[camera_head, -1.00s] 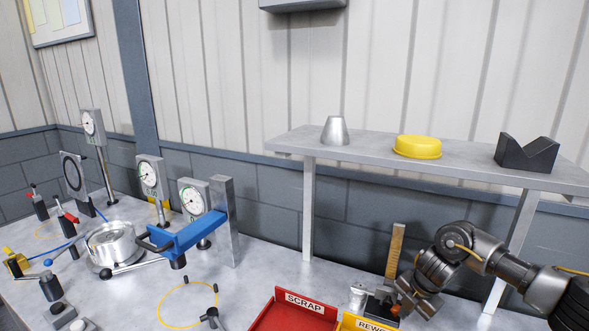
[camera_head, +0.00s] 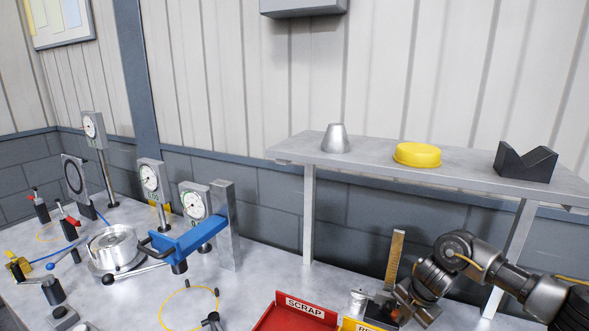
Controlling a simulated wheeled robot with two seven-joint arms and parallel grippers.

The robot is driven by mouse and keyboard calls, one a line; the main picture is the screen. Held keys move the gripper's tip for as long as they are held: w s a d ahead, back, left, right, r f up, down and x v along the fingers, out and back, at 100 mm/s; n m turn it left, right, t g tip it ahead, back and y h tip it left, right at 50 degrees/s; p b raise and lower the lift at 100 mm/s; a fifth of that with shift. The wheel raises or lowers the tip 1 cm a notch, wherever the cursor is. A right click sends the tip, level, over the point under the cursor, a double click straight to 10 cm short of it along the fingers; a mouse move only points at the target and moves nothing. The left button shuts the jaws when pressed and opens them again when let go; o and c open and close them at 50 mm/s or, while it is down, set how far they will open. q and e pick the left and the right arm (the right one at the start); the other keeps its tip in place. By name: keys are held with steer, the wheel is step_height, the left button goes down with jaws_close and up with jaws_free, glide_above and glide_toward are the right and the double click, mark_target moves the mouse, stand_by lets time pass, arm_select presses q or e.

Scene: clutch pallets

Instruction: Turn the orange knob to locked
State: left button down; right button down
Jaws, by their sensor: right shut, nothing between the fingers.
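A small orange spot, likely the orange knob (camera_head: 395,314), shows at the bottom right on a dark block. It is mostly hidden and small, so its turned position cannot be read. My right gripper (camera_head: 403,306) comes in from the right and is right beside it, pointing down and left. The gripper is shut with nothing between its fingers. Whether its fingertips touch the knob cannot be told. My left gripper is not in view.
The shelf (camera_head: 375,169) overhangs the back. A blue clamp arm (camera_head: 190,242) and dial gauges are at left.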

steer(key=p+v, duration=0.1)
steer(key=v, duration=0.1)
steer(key=p+v, duration=0.2)
steer(key=w+p+v, duration=0.1)
steer(key=p, duration=0.1)
steer(key=shift+s+a+r, duration=0.1)
steer(key=shift+a+r, duration=0.15)
steer(key=shift+r, duration=0.25)
